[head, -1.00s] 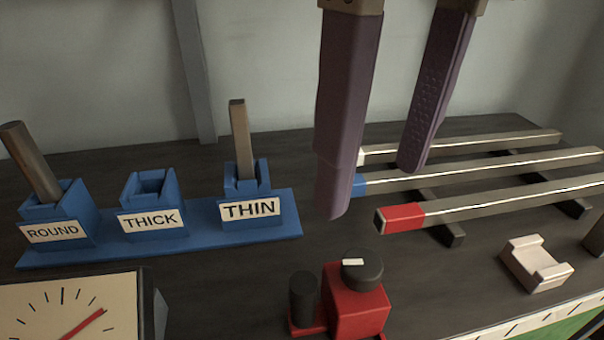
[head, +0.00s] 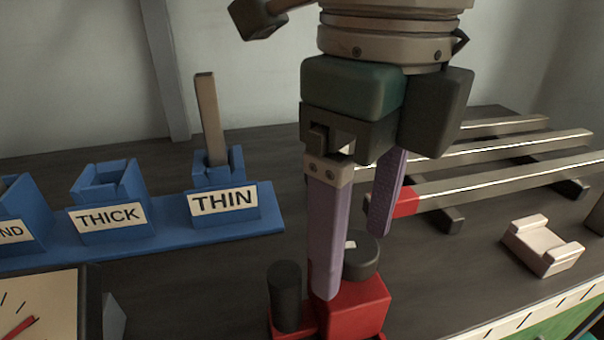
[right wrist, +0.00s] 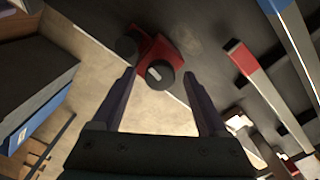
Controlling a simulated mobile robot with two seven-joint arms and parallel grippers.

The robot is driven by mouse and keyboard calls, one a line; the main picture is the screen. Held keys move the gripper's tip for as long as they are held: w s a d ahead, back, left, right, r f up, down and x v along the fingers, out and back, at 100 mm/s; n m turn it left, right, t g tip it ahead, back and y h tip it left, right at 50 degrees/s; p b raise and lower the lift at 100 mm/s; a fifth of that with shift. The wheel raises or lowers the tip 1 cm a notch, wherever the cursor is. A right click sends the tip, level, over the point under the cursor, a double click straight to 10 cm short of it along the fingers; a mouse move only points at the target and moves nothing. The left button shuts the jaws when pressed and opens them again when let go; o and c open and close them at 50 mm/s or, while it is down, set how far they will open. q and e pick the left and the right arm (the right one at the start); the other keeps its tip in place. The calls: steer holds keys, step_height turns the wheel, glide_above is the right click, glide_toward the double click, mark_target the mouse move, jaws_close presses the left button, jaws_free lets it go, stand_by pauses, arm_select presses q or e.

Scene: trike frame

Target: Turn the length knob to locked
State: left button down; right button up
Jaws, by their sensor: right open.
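The length knob (head: 362,256) is a dark round knob with a white mark, on top of a red block (head: 359,303). A dark upright cylinder (head: 285,296) stands on the red base to its left. My right gripper (head: 353,265) is open, with its purple fingers pointing down over the red block; one finger hides part of the knob in the head view. In the right wrist view the knob (right wrist: 160,74) lies ahead, between and beyond the open fingertips (right wrist: 162,82), and nothing is between the fingers. My left gripper is not in view.
A blue rack (head: 265,220) with THICK and THIN holders stands at the left; a brown bar (head: 208,115) is upright in THIN. Metal bars (head: 480,181) lie on supports at the right. A pale notched block (head: 543,246) and a dial (head: 40,305) are near the front.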

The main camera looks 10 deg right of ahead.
jaws_close()
stand_by(0.6)
